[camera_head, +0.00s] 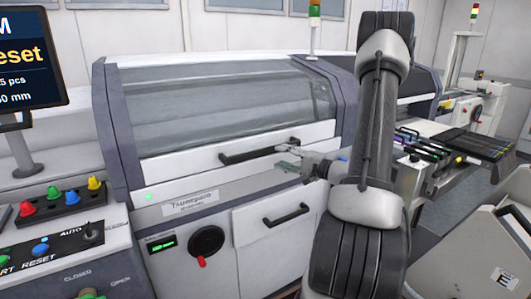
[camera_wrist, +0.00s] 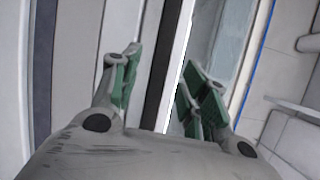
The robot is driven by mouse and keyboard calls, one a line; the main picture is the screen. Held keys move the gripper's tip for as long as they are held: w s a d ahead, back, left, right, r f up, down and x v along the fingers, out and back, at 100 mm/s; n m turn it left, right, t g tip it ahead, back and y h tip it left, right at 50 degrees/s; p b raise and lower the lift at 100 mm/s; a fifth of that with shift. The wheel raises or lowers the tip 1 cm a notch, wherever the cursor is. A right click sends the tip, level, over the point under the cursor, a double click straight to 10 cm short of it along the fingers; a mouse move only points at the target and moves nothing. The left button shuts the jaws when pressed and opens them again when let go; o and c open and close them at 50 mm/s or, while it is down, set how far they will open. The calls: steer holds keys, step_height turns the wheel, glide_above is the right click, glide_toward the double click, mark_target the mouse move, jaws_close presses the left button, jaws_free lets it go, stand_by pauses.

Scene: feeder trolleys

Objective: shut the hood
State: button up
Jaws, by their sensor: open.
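The hood (camera_head: 230,100) is the large grey see-through cover of the white machine, with a white strip along its front. It looks lowered, with no clear gap along its lower edge; I cannot tell whether it is fully seated. Its black bar handle (camera_head: 248,156) runs across the white strip. My gripper (camera_head: 287,159) is open beside the handle's right end, with one finger above the other. In the wrist view my gripper (camera_wrist: 163,66) has its green-padded fingers apart, with the dark handle bar (camera_wrist: 166,60) showing between them. I cannot tell whether they touch it.
A lower door with a black handle (camera_head: 286,214) and a dark knob (camera_head: 207,240) are below the hood. A control panel with coloured buttons (camera_head: 62,203) stands at left under a screen (camera_head: 30,62). Feeder trolley parts (camera_head: 460,140) and a grey box (camera_head: 480,245) are at right.

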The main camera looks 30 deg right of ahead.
mark_target(267, 152)
steer(key=shift+w+a+r+n, duration=0.1)
steer(key=shift+w+a+n, duration=0.2)
steer(key=shift+w+n, duration=0.15)
steer(key=x, duration=0.6)
steer(key=shift+w+a, duration=0.2)
steer(key=shift+w, duration=0.1)
jaws_close()
